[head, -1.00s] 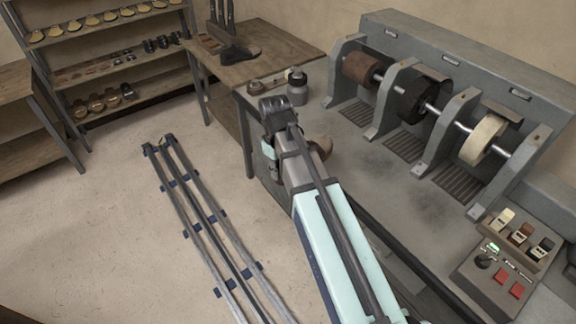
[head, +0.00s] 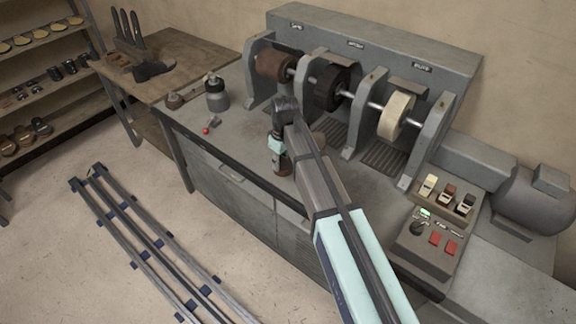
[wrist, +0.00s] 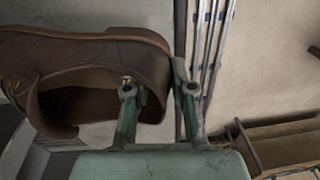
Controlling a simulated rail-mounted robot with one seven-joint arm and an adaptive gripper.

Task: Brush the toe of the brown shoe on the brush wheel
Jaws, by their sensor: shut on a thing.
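My gripper (wrist: 158,90) is shut on the heel end of the brown shoe (wrist: 85,58) in the wrist view. One finger is inside the opening and one outside the back of the heel; the toe is cut off at the left. In the head view my gripper (head: 280,158) is over the front of the bench, with brown parts of the shoe (head: 320,138) partly hidden by my arm. Three wheels sit on the machine's shaft behind it: a reddish-brown one (head: 272,65), a black one (head: 326,90) that looks like the brush wheel, and a cream one (head: 398,115). The shoe is apart from them.
Grey uprights (head: 370,130) stand between the wheels. A control box (head: 425,245) with red buttons is at the right. A grey jar (head: 217,95) and a small red-tipped thing (head: 206,131) stand at the left of the bench. A wooden table (head: 185,60) is beyond.

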